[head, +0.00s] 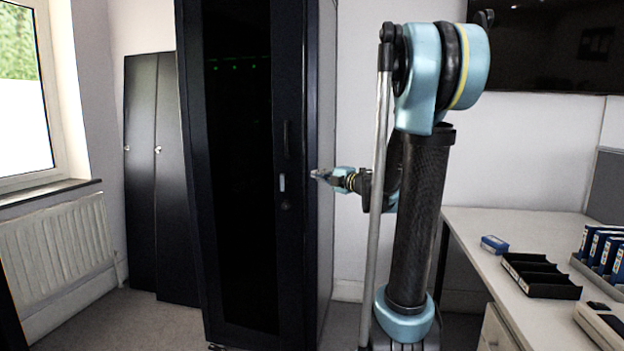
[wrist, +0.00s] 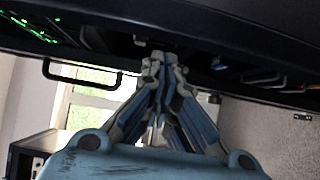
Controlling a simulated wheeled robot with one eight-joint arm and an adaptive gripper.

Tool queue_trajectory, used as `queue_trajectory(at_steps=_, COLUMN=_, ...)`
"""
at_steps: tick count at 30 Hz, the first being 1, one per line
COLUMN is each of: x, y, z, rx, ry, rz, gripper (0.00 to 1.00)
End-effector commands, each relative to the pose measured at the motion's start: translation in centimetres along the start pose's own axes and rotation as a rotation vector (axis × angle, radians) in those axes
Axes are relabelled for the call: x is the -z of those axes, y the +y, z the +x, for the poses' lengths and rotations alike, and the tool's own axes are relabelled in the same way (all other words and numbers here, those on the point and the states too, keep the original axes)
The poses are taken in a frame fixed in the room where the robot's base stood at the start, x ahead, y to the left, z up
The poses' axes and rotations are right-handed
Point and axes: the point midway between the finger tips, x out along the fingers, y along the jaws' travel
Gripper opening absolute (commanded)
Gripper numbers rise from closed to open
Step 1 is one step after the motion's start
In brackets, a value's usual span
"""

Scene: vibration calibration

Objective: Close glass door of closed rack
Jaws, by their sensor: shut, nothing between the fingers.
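The tall black rack (head: 325,130) stands left of my arm. Its dark glass door (head: 238,160) faces the front and looks flush or nearly flush with the frame; I cannot tell if it is latched. The door's handle (head: 286,140) is on its right side and also shows at left in the wrist view (wrist: 82,80). My gripper (head: 314,174) is at the rack's right front edge, just right of the handle side. In the wrist view its fingers (wrist: 163,62) are together and empty, with tips close to the black door edge; contact cannot be told.
A white desk (head: 530,240) with a black tray (head: 540,275), a small blue box (head: 494,244) and blue binders (head: 600,250) is at right. Dark cabinets (head: 160,190) and a radiator (head: 60,240) are at left. A dark screen (head: 560,45) hangs at upper right.

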Motion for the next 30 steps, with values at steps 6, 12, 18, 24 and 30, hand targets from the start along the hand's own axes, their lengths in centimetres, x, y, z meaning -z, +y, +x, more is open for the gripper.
queue_trajectory(at_steps=6, x=-2.6, y=0.0, z=-1.0, rx=0.000, ry=-0.003, rz=0.000, gripper=0.00)
queue_trajectory(at_steps=12, x=-3.7, y=0.1, z=-1.4, rx=-0.002, ry=-0.005, rz=0.003, gripper=0.00)
queue_trajectory(at_steps=18, x=-5.3, y=2.6, z=0.1, rx=-0.059, ry=-0.094, rz=0.108, gripper=0.00)
queue_trajectory(at_steps=24, x=-8.6, y=6.7, z=2.4, rx=-0.170, ry=-0.300, rz=0.389, gripper=0.00)
queue_trajectory(at_steps=30, x=-11.0, y=8.0, z=3.3, rx=-0.235, ry=-0.513, rz=0.713, gripper=0.00)
